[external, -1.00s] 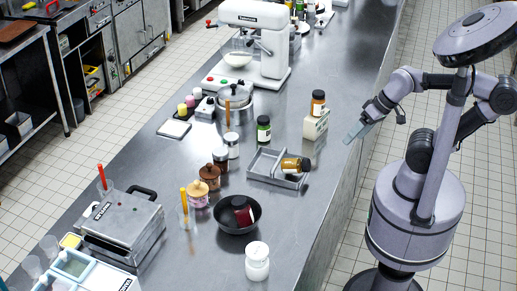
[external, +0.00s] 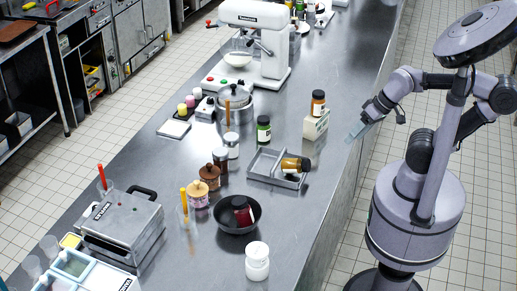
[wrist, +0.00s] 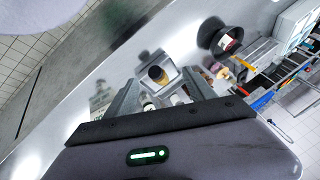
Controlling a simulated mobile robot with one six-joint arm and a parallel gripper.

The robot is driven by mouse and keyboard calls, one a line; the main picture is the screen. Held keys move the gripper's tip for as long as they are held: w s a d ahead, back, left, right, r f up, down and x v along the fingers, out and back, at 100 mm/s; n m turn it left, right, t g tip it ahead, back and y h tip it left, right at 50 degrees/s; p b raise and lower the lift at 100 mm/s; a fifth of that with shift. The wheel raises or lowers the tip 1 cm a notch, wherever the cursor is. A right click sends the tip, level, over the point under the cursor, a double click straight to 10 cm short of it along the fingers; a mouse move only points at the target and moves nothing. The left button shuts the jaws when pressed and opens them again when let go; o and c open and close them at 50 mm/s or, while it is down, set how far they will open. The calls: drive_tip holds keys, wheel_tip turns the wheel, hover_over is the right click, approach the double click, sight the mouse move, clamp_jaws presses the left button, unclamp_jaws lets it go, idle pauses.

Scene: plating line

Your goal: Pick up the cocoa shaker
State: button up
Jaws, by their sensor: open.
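No label is readable, so I cannot tell for sure which container is the cocoa shaker. A dark brown jar (external: 221,158) stands upright mid-counter in the external view, behind a brown lidded pot (external: 210,175) and beside a silver-topped jar (external: 232,145). An amber jar with a dark cap (external: 293,164) lies on its side in a grey metal tray (external: 262,167); it shows in the wrist view (wrist: 158,75). My gripper (external: 356,131) is open and empty at the counter's right edge, apart from all jars.
A green-labelled jar (external: 264,130) stands left of the white block. A dark pan (external: 228,224) holding a red jar (external: 242,212), and a white jar (external: 257,262), are nearer the front. A mixer (external: 270,45) stands farther back. Bare counter (external: 335,70) lies beyond the white block.

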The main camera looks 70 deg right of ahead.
drive_tip(key=w+r+n+p, duration=0.2)
drive_tip(key=w+r, duration=0.3)
drive_tip(key=w, duration=0.2)
drive_tip(key=n+g+p, duration=0.2)
drive_tip(key=n+p, duration=0.4)
hover_over(227, 151)
drive_tip(key=s+d, duration=0.2)
drive_tip(key=s, duration=0.2)
wheel_tip(227, 151, down, 9)
drive_tip(key=shift+n, duration=0.3)
drive_tip(key=b+x, duration=0.1)
drive_tip(key=x, duration=0.5)
drive_tip(key=b+x, duration=0.1)
drive_tip(key=x, duration=0.5)
drive_tip(key=shift+d+f+b, duration=0.15)
drive_tip(key=shift+f+b, duration=0.1)
drive_tip(key=shift+b, duration=0.15)
drive_tip(key=b+x, duration=0.1)
drive_tip(key=x, duration=0.5)
drive_tip(key=shift+w+r+b, duration=0.15)
drive_tip(key=shift+w+b, duration=0.1)
drive_tip(key=shift+b, duration=0.1)
drive_tip(key=shift+s+r, duration=0.1)
drive_tip(key=c, duration=1.3)
